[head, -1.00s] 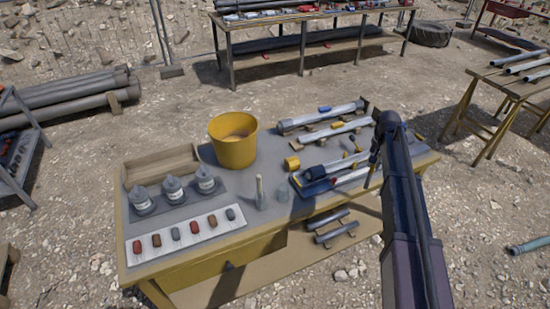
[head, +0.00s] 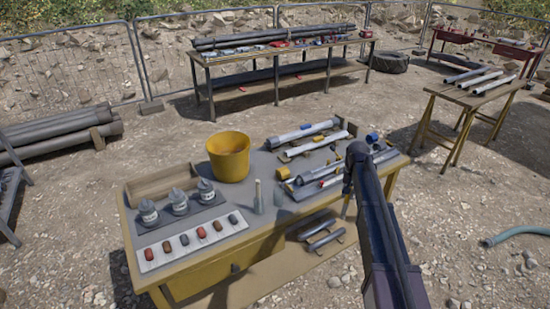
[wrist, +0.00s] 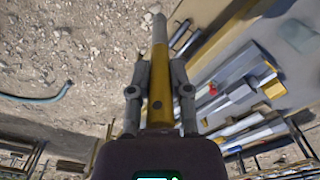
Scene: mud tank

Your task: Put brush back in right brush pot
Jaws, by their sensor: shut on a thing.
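My gripper (wrist: 160,75) is shut on the yellow brush (wrist: 160,40), which points away from the wrist between the two fingers and has a pale tip. In the head view my gripper (head: 355,158) is over the right end of the yellow workbench, and the brush cannot be made out there. Two small clear pots stand near the middle of the bench. The left pot (head: 258,206) has a pale stick-like handle standing up in it. The right pot (head: 279,198) looks empty. My gripper is well to the right of both pots.
A yellow bucket (head: 228,160) stands behind the pots. Grey bottles (head: 180,203) and a white sample strip (head: 195,240) lie to the left. Grey tubes (head: 315,135) and tools fill the bench's right part.

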